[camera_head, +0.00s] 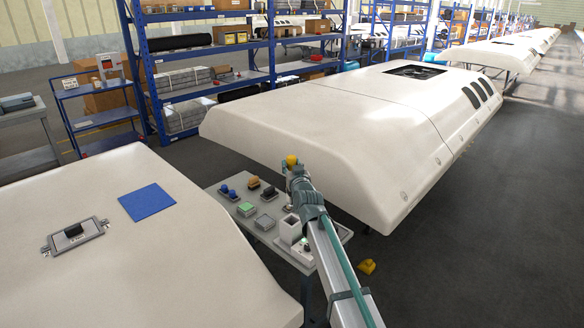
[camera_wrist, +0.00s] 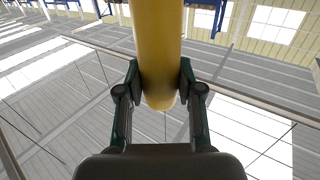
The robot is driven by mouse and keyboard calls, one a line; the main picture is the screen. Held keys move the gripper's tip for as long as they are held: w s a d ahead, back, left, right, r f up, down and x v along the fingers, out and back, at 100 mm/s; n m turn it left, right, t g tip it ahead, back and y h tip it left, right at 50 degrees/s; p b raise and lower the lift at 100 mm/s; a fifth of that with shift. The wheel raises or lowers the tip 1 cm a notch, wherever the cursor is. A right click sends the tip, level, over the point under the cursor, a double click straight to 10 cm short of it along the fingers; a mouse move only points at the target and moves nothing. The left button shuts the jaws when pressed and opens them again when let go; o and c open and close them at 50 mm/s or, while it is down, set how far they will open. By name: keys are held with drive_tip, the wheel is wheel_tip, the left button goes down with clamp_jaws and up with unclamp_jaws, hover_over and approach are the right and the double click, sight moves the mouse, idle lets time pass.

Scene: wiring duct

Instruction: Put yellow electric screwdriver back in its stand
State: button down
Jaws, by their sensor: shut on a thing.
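The yellow electric screwdriver (camera_head: 291,160) is held by my gripper (camera_head: 292,172) above the far right part of a small grey table (camera_head: 231,209). In the wrist view its plain yellow cylindrical body (camera_wrist: 160,50) runs down from the top edge between the two fingers of my gripper (camera_wrist: 160,90), which are shut on it. Its other end is out of the wrist view. A pale square holder with an open top (camera_head: 291,229) stands on the table below my gripper, partly beside my arm. I cannot tell for sure that it is the stand.
Large white shells lie left (camera_head: 130,240) and behind (camera_head: 330,120). A yellow object (camera_head: 367,267) lies on the floor at right.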

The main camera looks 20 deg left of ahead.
drive_tip(key=b, duration=0.4)
hover_over(292, 207)
drive_tip(key=shift+w+a+f, duration=0.1)
drive_tip(key=shift+f, duration=2.05)
drive_tip(key=shift+f+b, duration=0.1)
drive_tip(key=shift+b, duration=0.35)
drive_tip(key=shift+f+b, duration=5.9)
drive_tip(key=c, duration=0.7)
unclamp_jaws()
drive_tip(key=v, duration=1.2)
